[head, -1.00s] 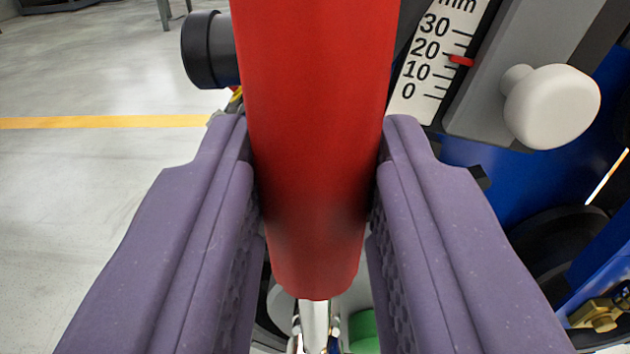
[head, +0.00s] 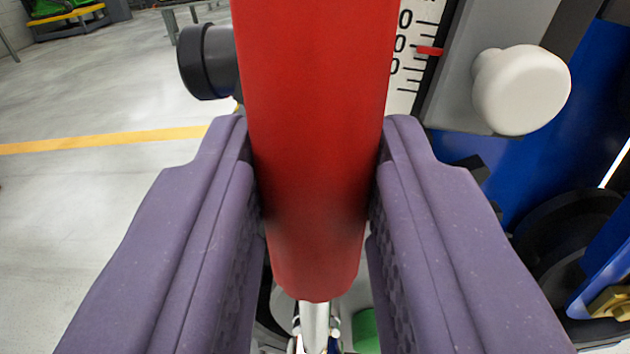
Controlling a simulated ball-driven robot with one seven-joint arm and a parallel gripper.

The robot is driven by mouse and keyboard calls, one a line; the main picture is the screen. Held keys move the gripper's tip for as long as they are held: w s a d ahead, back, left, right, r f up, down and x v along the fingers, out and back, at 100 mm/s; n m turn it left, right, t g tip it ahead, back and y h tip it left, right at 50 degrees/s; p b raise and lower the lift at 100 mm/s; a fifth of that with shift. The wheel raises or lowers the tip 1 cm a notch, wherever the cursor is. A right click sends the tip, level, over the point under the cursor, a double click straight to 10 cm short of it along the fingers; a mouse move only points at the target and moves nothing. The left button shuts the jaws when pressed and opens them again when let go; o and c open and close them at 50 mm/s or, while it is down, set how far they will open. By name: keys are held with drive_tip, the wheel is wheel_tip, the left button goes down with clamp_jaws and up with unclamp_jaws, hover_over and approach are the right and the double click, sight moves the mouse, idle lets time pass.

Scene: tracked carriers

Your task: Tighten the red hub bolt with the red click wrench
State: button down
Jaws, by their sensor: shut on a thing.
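The red click wrench (head: 315,120) fills the middle of the head view, its red handle running from the top edge down. My gripper (head: 315,200) is shut on this handle, one purple finger on each side. Below the handle its metal shaft (head: 315,320) shows and runs out of the bottom of the picture. The wrench's working end is out of view. I cannot make out the red hub bolt.
A white knob (head: 520,90) on a grey bracket and a millimetre scale (head: 404,75) with a red pointer stand at the upper right. Blue structure (head: 510,190) and a black wheel (head: 560,235) lie at the right. A dark cylinder (head: 207,62) is left of the handle. Open floor (head: 90,220) with a yellow line spreads left.

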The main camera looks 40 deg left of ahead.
drive_tip(key=shift+w+d, duration=0.1)
idle(0.3)
drive_tip(key=shift+w+d+f+m, duration=0.1)
drive_tip(key=shift+w+d+m, duration=0.25)
drive_tip(key=shift+d+m, duration=0.2)
drive_tip(key=shift+w+d+f+m, duration=0.2)
drive_tip(key=shift+w+d+m, duration=0.15)
drive_tip(key=shift+d+m, duration=0.25)
drive_tip(key=shift+w+d+f+m, duration=0.25)
drive_tip(key=shift+w+d+m, duration=0.15)
drive_tip(key=shift+m, duration=0.25)
drive_tip(key=shift+d, duration=0.1)
drive_tip(key=shift+w+d+f+m, duration=0.35)
drive_tip(key=shift+d+m, duration=0.15)
drive_tip(key=shift+m, duration=0.1)
